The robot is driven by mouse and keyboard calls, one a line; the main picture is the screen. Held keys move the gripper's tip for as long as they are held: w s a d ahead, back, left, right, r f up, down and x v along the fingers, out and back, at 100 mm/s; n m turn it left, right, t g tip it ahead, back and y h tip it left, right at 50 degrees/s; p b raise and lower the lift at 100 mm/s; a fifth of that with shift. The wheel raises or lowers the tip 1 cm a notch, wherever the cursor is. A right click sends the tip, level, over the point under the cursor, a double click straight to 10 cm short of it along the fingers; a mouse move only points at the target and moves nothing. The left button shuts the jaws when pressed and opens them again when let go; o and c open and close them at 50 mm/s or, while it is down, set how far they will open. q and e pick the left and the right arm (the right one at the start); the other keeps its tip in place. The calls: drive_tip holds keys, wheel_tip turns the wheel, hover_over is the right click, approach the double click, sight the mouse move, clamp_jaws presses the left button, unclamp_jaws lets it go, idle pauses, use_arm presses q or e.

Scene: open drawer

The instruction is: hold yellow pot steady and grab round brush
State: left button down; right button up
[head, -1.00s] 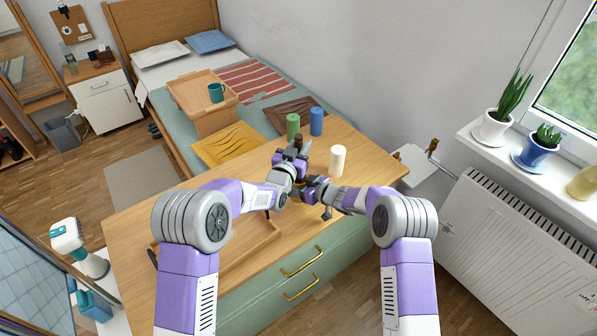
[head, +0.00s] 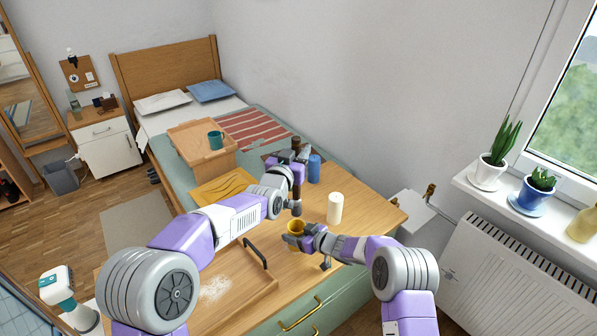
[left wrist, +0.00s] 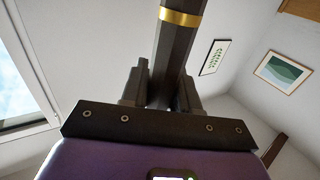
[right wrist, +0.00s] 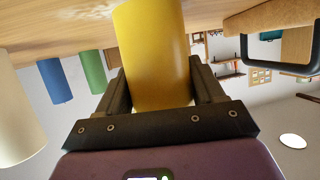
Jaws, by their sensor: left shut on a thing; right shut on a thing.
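The yellow pot (head: 296,226) stands on the wooden top of the drawer unit. My right gripper (head: 299,238) is shut on it from the right; the pot also shows between the fingers in the right wrist view (right wrist: 152,55). My left gripper (head: 293,170) is above and behind the pot, shut on the round brush (head: 297,207). In the left wrist view the brush (left wrist: 175,55) is a dark faceted handle with a gold band between the fingers. In the head view part of the brush is hidden by the gripper. The brush is apart from the pot.
A white candle (head: 334,208) stands right of the pot, and a blue candle (head: 314,168) behind it. A green candle (right wrist: 93,72) shows in the right wrist view. A wooden tray with a black handle (head: 256,253) lies front left. A bed lies behind.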

use_arm(q)
drive_tip(key=shift+r, duration=1.35)
use_arm(e)
drive_tip(key=o, duration=1.2)
drive_tip(key=shift+c, duration=0.2)
